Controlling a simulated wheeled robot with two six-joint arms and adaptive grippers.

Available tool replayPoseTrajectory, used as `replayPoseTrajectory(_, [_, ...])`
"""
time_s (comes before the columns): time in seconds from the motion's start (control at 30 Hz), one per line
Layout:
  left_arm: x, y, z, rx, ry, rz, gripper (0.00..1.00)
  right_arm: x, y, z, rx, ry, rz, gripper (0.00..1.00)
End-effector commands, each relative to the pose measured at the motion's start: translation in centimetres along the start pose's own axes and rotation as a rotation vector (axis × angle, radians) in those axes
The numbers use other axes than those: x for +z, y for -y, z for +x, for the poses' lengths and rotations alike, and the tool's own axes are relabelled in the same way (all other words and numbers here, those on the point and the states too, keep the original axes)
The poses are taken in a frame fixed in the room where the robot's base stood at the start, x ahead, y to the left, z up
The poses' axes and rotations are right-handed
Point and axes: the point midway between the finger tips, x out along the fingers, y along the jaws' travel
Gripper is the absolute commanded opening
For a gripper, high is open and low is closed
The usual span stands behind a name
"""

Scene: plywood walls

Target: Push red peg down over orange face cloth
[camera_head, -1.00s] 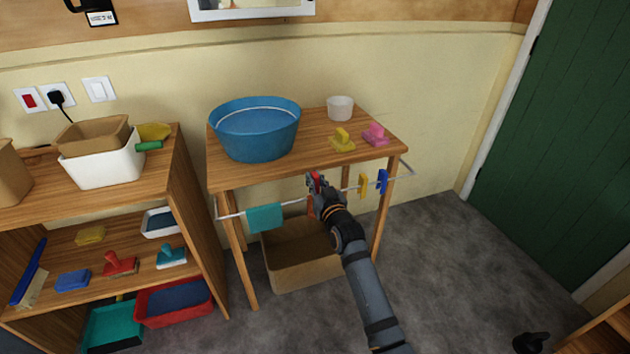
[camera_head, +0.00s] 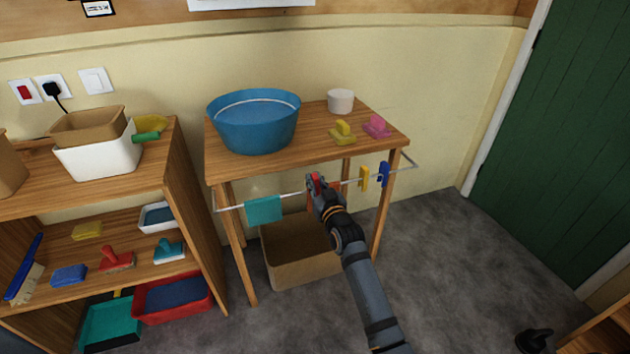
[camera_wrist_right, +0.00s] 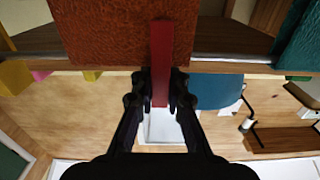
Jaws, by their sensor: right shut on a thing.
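My right gripper (camera_head: 316,182) is shut on the red peg (camera_head: 316,179) at the rail (camera_head: 290,196) on the front of the table. In the right wrist view the red peg (camera_wrist_right: 161,60) stands between the fingertips and overlaps the orange face cloth (camera_wrist_right: 110,30). I cannot tell whether its legs straddle the cloth. The orange cloth hangs on the rail; in the head view only a sliver (camera_head: 335,186) shows beside the gripper, the rest hidden. My left gripper is not in view.
A teal cloth (camera_head: 263,209) hangs on the rail to the left. A yellow peg (camera_head: 364,178) and a blue peg (camera_head: 384,174) sit on it to the right. A cardboard box (camera_head: 290,268) stands below. A blue basin (camera_head: 253,125) is on the table.

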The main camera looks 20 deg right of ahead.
Motion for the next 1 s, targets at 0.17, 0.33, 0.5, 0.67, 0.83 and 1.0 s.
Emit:
replayPoseTrajectory(0.17, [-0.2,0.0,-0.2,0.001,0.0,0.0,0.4,0.2,0.0,0.0,0.0,0.0,0.0,0.0])
replayPoseTrajectory(0.33, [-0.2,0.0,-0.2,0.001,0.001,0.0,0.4,0.2,0.0,0.0,0.0,0.0,-0.001,0.0])
replayPoseTrajectory(0.5, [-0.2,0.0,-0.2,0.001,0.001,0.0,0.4,0.2,0.0,0.0,0.0,0.0,-0.001,0.28])
replayPoseTrajectory(0.67, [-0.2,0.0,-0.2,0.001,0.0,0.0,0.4,0.2,0.0,0.0,0.0,0.0,-0.001,0.4])
replayPoseTrajectory(0.83, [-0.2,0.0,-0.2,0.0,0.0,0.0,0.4,0.2,0.0,0.0,0.0,0.0,-0.001,0.4])
replayPoseTrajectory(1.0, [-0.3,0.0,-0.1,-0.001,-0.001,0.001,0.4,0.3,0.0,-1.3,0.0,0.002,0.0,0.4])
